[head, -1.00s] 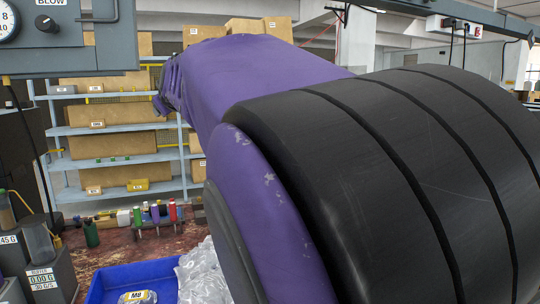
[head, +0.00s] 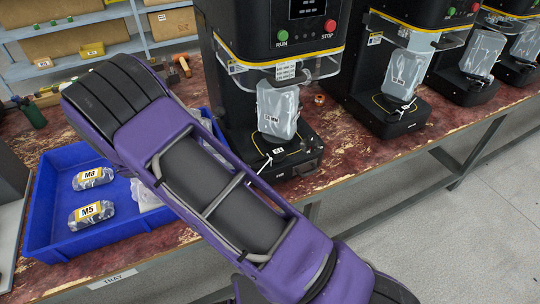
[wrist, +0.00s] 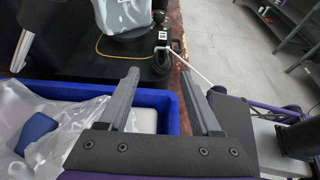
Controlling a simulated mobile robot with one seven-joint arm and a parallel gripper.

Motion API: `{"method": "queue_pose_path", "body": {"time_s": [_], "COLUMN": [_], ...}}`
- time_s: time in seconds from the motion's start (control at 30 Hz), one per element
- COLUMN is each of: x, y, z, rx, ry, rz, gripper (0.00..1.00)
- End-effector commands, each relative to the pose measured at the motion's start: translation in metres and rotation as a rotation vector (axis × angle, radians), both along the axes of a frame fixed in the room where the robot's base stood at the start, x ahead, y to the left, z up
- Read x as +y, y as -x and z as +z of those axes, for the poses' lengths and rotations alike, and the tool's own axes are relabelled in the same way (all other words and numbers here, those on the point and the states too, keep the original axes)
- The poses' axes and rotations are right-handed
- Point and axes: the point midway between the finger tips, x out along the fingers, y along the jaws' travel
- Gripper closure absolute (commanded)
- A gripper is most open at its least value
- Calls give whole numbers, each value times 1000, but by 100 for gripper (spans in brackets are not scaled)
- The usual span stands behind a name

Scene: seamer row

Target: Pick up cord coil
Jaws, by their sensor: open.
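I cannot pick out the cord coil with certainty. A small copper-brown ring (head: 319,99) lies on the worn red bench between two seamers in the head view; it is too small to tell whether it is a coil of cord. My gripper (wrist: 160,73) is open and empty in the wrist view, its two grey fingers apart over the right end of the blue tray (wrist: 152,97). In the head view my purple arm hides my gripper.
The blue tray (head: 40,215) holds bags marked M8 (head: 93,178) and M5 (head: 91,214). The nearest seamer's black base (head: 297,153), with a bag on it, stands right of the tray. More seamers line the bench (head: 365,149). Grey floor (head: 480,220) is clear.

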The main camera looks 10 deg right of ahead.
Motion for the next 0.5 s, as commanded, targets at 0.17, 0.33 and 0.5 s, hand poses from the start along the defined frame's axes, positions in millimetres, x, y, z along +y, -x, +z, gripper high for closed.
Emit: {"method": "queue_pose_path", "body": {"time_s": [0.17,0.33,0.5], "x": [-38,-69,-87], "y": [-7,-13,-17], "z": [-16,-29,-36], "rx": [1,1,-1], "ry": [0,-2,-2], "rz": [-4,-3,-2], "gripper": [35,35,35]}}
